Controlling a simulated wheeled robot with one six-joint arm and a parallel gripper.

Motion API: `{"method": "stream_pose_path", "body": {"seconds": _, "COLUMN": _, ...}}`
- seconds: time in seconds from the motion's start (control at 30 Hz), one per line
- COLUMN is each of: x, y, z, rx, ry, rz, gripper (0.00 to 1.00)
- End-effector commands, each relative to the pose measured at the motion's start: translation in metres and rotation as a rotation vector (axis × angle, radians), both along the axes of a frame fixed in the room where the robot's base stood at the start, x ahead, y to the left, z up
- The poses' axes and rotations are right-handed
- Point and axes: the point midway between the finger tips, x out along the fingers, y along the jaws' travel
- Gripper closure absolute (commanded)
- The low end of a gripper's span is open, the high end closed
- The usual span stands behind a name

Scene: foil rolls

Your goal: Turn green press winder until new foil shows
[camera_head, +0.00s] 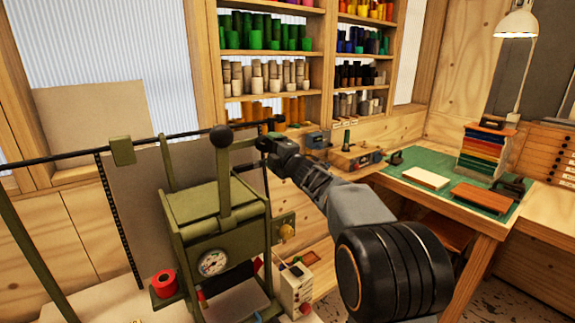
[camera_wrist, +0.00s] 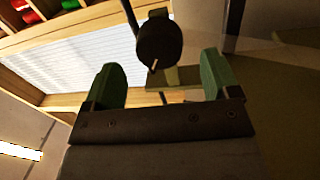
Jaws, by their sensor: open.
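The green press (camera_head: 217,215) stands at centre left, with a round dial (camera_head: 212,262) on its front. Its upright lever ends in a black ball knob (camera_head: 221,137). A brass-coloured knob (camera_head: 287,231) sits on a plate at its right side; I cannot tell for sure that it is the winder. A red foil roll (camera_head: 165,283) sits at the press's lower left. My gripper (camera_head: 264,144) is beside the lever top, to the right of the ball knob. In the wrist view its green fingers (camera_wrist: 160,64) are apart and empty, with a dark round knob (camera_wrist: 157,42) beyond them.
Shelves of coloured rolls (camera_head: 265,45) stand behind. A black horizontal bar (camera_head: 75,155) runs left of the press. At right, a workbench with a green mat (camera_head: 430,166) holds boards, a colour stack (camera_head: 487,150) and a lamp (camera_head: 517,24). A small white box (camera_head: 294,285) sits low right of the press.

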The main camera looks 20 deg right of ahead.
Motion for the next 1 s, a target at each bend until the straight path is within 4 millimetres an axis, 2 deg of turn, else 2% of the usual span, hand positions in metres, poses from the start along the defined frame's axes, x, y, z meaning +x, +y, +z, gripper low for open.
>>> {"method": "stream_pose_path", "body": {"seconds": 0.03, "x": -0.011, "y": -0.004, "z": -0.004, "rx": 0.000, "ry": -0.002, "rz": -0.002, "gripper": 0.18}}
{"method": "stream_pose_path", "body": {"seconds": 0.2, "x": -0.045, "y": -0.014, "z": -0.006, "rx": 0.000, "ry": -0.002, "rz": -0.002, "gripper": 0.18}}
{"method": "stream_pose_path", "body": {"seconds": 0.43, "x": -0.077, "y": -0.024, "z": -0.008, "rx": 0.000, "ry": -0.001, "rz": -0.001, "gripper": 0.18}}
{"method": "stream_pose_path", "body": {"seconds": 0.63, "x": -0.091, "y": -0.028, "z": -0.009, "rx": 0.000, "ry": 0.000, "rz": -0.001, "gripper": 0.18}}
{"method": "stream_pose_path", "body": {"seconds": 1.0, "x": -0.093, "y": -0.029, "z": -0.008, "rx": 0.001, "ry": 0.000, "rz": 0.000, "gripper": 0.18}}
